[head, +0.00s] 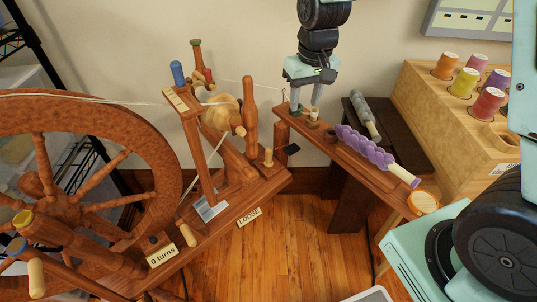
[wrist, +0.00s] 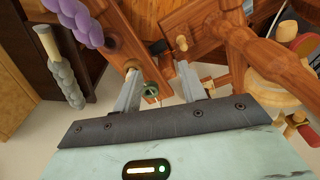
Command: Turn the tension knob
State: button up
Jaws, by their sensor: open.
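A brown wooden spinning wheel (head: 150,135) stands at the left, with a label reading LOOSE (head: 249,217) and another reading "0 turns" (head: 163,256). A pale wooden peg (head: 268,157) stands on its base, and another (head: 188,235) stands nearer the front; I cannot tell which is the tension knob. My gripper (head: 305,112) is open and points down over the far end of a narrow plank (head: 350,150), right of the wheel. In the wrist view, a small green hook (wrist: 151,89) shows between the fingers (wrist: 158,72), and a pale peg (wrist: 181,42) lies beyond the right fingertip.
A purple fibre roll (head: 362,146) lies on the plank and a grey one (head: 364,113) on the dark bench behind. A wooden thread rack (head: 430,110) stands at the right. A thin yarn crosses from the wheel toward the hook. The floor between wheel and plank is clear.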

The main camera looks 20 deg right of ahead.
jog(key=g, duration=0.1)
send_near(269, 149)
jog(key=shift+n, duration=0.4)
notch_tip(269, 149, down, 9)
jog(key=b, duration=0.3)
jog(key=shift+w+a+f+b, duration=0.15)
jog(key=shift+f+b, duration=0.1)
jog(key=shift+b, duration=0.15)
jog(key=shift+c, duration=0.2)
grip_shut()
